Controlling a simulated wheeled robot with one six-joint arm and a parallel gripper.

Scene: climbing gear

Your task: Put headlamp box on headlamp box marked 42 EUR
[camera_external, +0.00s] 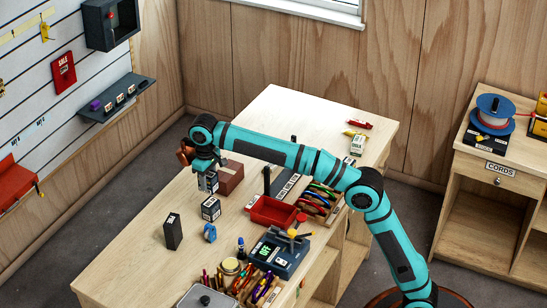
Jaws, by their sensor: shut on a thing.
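My gripper (209,190) points down over the left part of the wooden table and is shut on a small dark box with a white label, which I take for the headlamp box (211,208). The box sits just under the fingers; I cannot tell whether its bottom touches the table. A taller dark box (173,231) stands upright on the table to the left and nearer the camera, apart from the held one. It has a small pale mark near its top. No 42 EUR marking is readable, so I cannot tell which box bears it.
A blue tape roll (210,233) lies close by the held box. A brown block (230,176) is behind it. A red tray (272,211), a card terminal (281,252) and several tools crowd the right side. A wall shelf (117,98) holds small items. The table's front-left is clear.

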